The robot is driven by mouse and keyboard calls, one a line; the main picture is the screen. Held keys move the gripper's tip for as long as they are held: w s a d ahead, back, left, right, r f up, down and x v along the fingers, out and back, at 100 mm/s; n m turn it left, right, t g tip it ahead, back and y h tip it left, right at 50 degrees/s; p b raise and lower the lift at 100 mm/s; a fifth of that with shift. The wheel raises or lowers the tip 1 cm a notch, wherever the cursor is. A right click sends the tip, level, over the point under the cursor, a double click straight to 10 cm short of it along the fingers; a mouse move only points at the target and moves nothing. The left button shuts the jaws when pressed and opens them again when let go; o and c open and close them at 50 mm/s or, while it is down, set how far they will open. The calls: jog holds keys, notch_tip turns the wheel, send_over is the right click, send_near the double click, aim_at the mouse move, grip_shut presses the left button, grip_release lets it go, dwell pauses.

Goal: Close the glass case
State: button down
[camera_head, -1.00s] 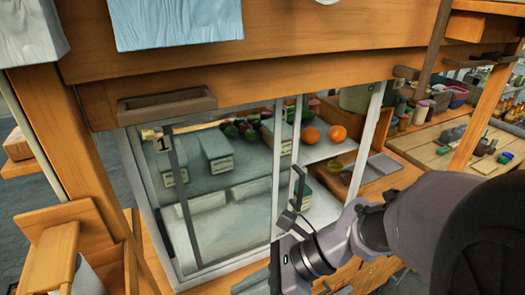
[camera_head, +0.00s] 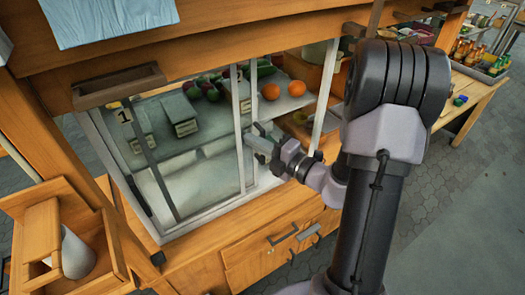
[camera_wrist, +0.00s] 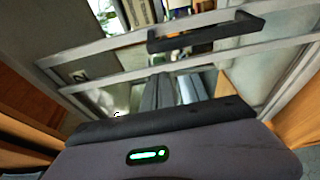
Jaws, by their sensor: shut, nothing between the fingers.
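The glass case (camera_head: 84,124) has a pale metal frame and stands on a wooden counter. A glass pane with a dark upright handle (camera_head: 150,160) covers its left part. Two pale upright bars (camera_head: 239,130) stand close together at mid-case, and the right part is open. My gripper (camera_head: 258,143) is at the opening, just right of these bars, with its fingers shut and empty. In the wrist view, a dark handle (camera_wrist: 205,32) lies beyond the fingertips (camera_wrist: 172,82), across the pale frame bars. I cannot tell whether the fingers touch the frame.
Oranges (camera_head: 271,91) and green and dark produce sit inside the case. Drawers with dark handles (camera_head: 283,235) are below. A wooden box with a white roll (camera_head: 78,252) stands at front left. Grey floor (camera_head: 480,200) is clear at right.

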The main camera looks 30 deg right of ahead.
jog(key=d, duration=0.3)
jog(key=shift+s, duration=0.1)
jog(key=shift+d, duration=0.1)
